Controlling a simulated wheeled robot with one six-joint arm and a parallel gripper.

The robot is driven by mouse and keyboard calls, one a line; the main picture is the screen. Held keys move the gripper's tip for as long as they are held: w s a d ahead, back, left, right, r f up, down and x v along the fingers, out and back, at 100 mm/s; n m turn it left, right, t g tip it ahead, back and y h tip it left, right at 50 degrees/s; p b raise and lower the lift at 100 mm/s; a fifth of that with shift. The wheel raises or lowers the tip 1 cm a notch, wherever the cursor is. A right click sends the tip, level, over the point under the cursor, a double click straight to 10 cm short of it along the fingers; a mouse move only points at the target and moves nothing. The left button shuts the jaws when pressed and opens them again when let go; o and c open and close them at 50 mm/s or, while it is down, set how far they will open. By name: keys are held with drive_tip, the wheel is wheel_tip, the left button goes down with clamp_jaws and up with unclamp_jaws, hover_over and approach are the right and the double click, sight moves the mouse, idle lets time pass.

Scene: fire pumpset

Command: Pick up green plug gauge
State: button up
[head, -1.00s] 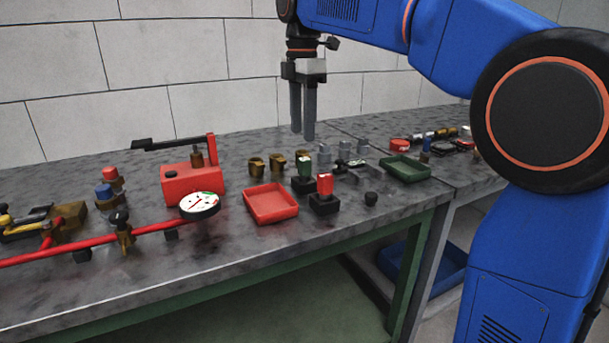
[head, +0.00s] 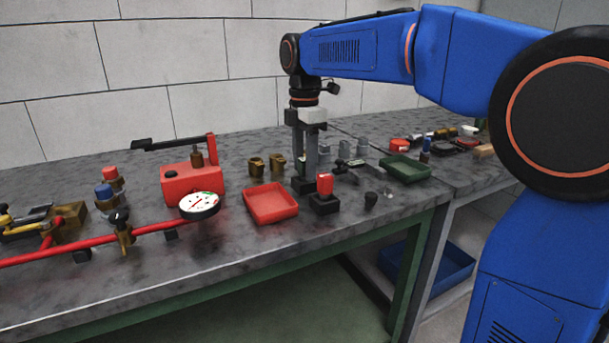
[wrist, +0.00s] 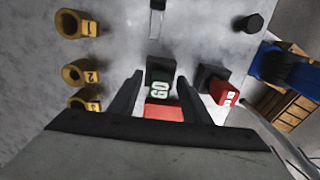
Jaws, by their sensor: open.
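The green plug gauge (wrist: 158,88) stands in a black base and shows "GO" lettering in the wrist view. It lies between the two fingers of my gripper (wrist: 160,77), with dark gaps visible on both sides. In the head view my gripper (head: 307,172) points straight down over the gauge's black base (head: 302,187), and its fingers hide the green part. My gripper is open. I cannot tell from these views whether a finger touches the gauge.
A red plug gauge (head: 325,185) in its own black base stands close beside it. A red tray (head: 270,219) is in front, and brass fittings (head: 256,166) stand to the left. Grey cylinders (head: 345,149) and a green tray (head: 405,179) are to the right.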

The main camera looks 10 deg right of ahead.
drive_tip(key=shift+c, duration=0.4)
clamp_jaws()
drive_tip(key=shift+r, duration=0.2)
